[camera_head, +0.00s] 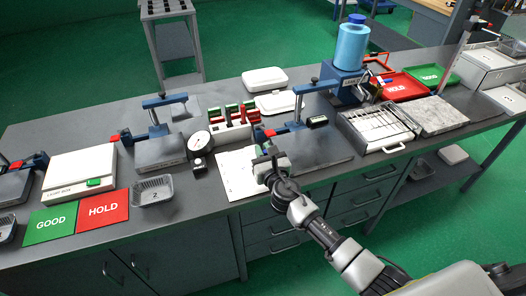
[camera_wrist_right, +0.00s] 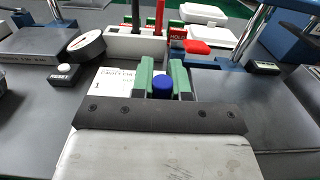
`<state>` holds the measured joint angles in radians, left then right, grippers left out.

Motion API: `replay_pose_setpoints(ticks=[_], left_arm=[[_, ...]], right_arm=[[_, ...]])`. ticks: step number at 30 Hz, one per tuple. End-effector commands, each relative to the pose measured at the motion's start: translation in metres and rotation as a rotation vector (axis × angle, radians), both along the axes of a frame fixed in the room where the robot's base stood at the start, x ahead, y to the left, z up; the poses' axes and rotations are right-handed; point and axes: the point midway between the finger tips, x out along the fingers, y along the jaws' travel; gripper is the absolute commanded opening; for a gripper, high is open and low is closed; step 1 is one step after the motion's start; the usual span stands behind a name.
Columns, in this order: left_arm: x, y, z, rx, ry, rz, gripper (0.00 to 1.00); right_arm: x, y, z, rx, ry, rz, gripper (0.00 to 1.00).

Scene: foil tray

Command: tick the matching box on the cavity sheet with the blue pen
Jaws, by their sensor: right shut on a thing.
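The white cavity sheet (camera_head: 233,176) lies on the bench near its front edge, left of my right gripper (camera_head: 266,168). In the right wrist view the sheet (camera_wrist_right: 108,84) shows printed text and a "1" behind the fingers; the rest is hidden by the gripper. My right gripper's green fingers (camera_wrist_right: 162,80) are shut on the blue pen (camera_wrist_right: 162,87), of which only the round blue end shows. The pen's tip is hidden, so I cannot tell whether it touches the sheet. A grey foil tray (camera_head: 153,192) marked 2 stands to the left. My left gripper is not in view.
A white rack (camera_head: 224,133) with red and green items stands behind the sheet. A dial gauge (camera_head: 200,143) is left of it, and a blue clamp fixture (camera_head: 316,147) is close on the right. GOOD (camera_head: 51,219) and HOLD (camera_head: 103,207) cards lie at the left.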

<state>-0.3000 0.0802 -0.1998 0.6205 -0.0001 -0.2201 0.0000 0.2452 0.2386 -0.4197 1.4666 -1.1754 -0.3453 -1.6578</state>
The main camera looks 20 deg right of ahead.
Motion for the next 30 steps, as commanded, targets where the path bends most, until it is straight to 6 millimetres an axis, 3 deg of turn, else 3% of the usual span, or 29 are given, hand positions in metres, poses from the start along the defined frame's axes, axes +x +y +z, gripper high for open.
replay_pose_setpoints(ticks=[20, 30], left_arm=[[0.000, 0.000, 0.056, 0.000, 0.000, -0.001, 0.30], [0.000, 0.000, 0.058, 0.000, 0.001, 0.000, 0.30]], right_arm=[[0.000, 0.000, 0.057, -0.001, -0.001, 0.000, 0.02], [0.000, 0.000, 0.058, 0.000, 0.000, 0.000, 0.02]])
